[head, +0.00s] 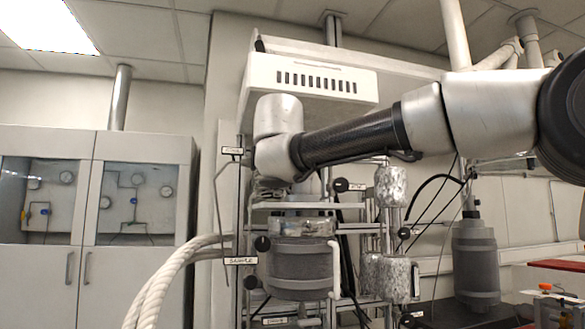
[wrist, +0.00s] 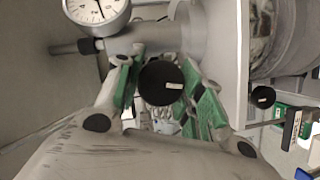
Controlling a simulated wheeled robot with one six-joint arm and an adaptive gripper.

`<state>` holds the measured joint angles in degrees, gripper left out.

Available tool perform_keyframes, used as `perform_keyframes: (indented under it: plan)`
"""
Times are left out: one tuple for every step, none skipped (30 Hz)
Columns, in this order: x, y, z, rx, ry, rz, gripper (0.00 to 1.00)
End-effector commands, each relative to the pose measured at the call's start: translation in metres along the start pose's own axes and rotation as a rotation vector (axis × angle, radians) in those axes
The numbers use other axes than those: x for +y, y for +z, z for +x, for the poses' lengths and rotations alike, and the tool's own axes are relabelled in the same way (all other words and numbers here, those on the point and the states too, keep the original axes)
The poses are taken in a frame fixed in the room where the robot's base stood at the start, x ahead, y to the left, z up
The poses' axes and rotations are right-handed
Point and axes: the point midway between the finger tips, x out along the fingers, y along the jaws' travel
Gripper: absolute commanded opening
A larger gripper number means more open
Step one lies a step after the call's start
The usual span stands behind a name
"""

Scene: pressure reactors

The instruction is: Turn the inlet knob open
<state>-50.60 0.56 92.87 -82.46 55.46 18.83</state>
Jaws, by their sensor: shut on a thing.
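In the wrist view, a round black knob (wrist: 158,84) with a small white mark on its face sits between the green-padded fingers of my gripper (wrist: 163,92). The fingers are closed on it from left and right. I cannot read a label that names this knob as the inlet. In the head view, my arm's wrist covers the upper left of the reactor frame, and the fingers and the held knob are hidden there.
A pressure gauge (wrist: 97,8) is just above left of the fingers. Another black knob (wrist: 262,97) is at right. In the head view, the reactor vessel (head: 300,266) stands below my wrist, with black knobs (head: 341,185) (head: 263,243) nearby. Thick white hoses (head: 172,279) run at left.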

Motion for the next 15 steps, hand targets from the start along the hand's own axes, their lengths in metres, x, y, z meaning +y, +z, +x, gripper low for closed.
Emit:
perform_keyframes:
  plan:
    - [-0.0015, 0.0003, 0.0004, -0.001, 0.011, -0.032, 0.14]
    - [-0.0014, 0.0003, 0.0004, -0.001, 0.018, -0.050, 0.14]
    - [-0.0012, 0.0003, 0.0003, -0.001, 0.029, -0.074, 0.14]
    - [-0.0013, 0.0004, 0.0004, -0.001, 0.035, -0.089, 0.14]
    - [-0.0013, 0.0004, 0.0004, -0.001, 0.042, -0.105, 0.14]
    - [-0.0015, 0.0005, 0.0005, -0.001, 0.049, -0.124, 0.14]
    - [-0.0016, 0.0006, 0.0005, -0.001, 0.054, -0.137, 0.14]
    - [-0.0015, 0.0005, 0.0005, -0.001, 0.059, -0.149, 0.14]
    - [-0.0014, 0.0004, 0.0004, -0.001, 0.066, -0.163, 0.14]
    - [-0.0014, 0.0005, 0.0004, -0.001, 0.069, -0.171, 0.14]
    - [-0.0014, 0.0005, 0.0004, -0.001, 0.073, -0.180, 0.14]
    - [-0.0013, 0.0004, 0.0004, -0.001, 0.077, -0.190, 0.14]
    - [-0.0013, 0.0004, 0.0004, -0.001, 0.080, -0.197, 0.14]
    - [-0.0013, 0.0004, 0.0004, -0.001, 0.082, -0.203, 0.14]
    - [-0.0014, 0.0004, 0.0004, -0.001, 0.085, -0.209, 0.14]
